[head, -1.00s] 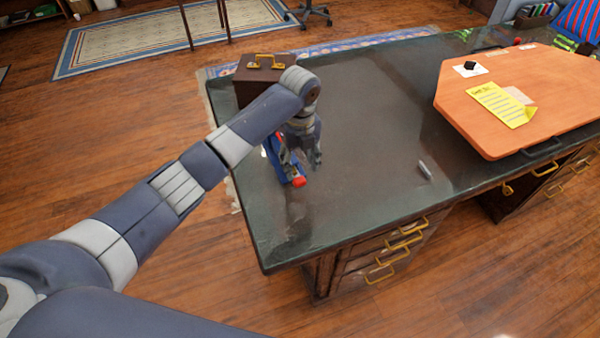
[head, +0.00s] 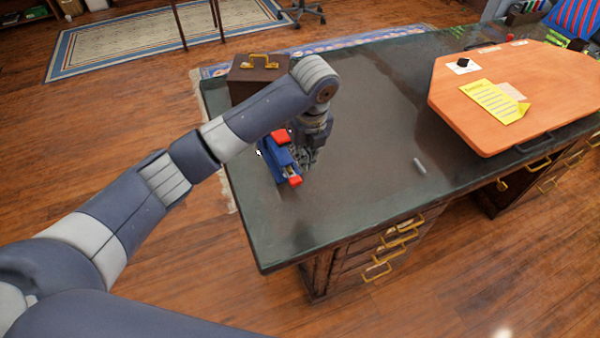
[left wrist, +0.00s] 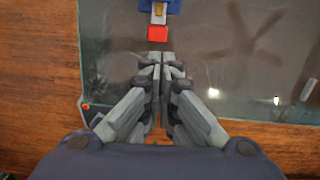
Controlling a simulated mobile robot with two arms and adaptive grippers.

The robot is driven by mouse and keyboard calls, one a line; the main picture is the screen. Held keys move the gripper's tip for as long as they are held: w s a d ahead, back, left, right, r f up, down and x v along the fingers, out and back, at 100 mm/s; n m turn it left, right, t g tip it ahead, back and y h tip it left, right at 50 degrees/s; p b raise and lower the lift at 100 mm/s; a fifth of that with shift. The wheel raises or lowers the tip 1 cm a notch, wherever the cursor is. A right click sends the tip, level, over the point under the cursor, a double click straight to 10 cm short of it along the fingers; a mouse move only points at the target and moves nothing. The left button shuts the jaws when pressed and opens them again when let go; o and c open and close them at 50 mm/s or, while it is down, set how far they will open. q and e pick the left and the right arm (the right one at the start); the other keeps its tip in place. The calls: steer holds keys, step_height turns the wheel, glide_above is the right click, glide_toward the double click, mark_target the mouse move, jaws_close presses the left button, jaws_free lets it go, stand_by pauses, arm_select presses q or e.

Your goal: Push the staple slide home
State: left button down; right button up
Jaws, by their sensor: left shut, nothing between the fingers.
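The blue stapler (head: 272,155) lies on the dark desk top, near the desk's left edge. It has a red part (head: 281,136) at its far end and a red slide end (head: 295,181) at its near end. In the left wrist view the red slide end (left wrist: 158,33) sticks out from the blue body (left wrist: 158,7), with a short pale metal strip between them. My left gripper (head: 306,160) points down just right of the stapler in the head view. In the left wrist view its closed, empty fingertips (left wrist: 160,58) appear just below the red end; contact cannot be told. My right gripper is out of view.
A brown case (head: 257,78) with a yellow handle stands behind the stapler. A grey marker (head: 419,166) lies to the right. An orange board (head: 520,95) with a yellow notepad (head: 494,101) covers the desk's right part. The desk between is clear.

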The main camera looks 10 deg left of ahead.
arm_select(q)
steer(key=s+d+f+t, duration=0.1)
steer(key=s+d+f, duration=0.25)
steer(key=s, duration=0.25)
steer(key=shift+y, duration=0.4)
steer(key=p+x, duration=0.1)
steer(key=x, duration=0.7)
steer(key=shift+a+f+p, duration=0.15)
steer(key=shift+f+p, duration=0.15)
steer(key=shift+p, duration=0.05)
steer(key=shift+w+a+r+p, duration=0.1)
steer(key=shift+w+a+p, duration=0.1)
steer(key=shift+w+a, duration=0.25)
steer(key=shift+w+a+r+p, duration=0.2)
steer(key=shift+w+a, duration=0.1)
steer(key=shift+w, duration=0.4)
steer(key=shift+w+a+f, duration=0.15)
steer(key=shift+w+a, duration=0.25)
steer(key=shift+w, duration=0.05)
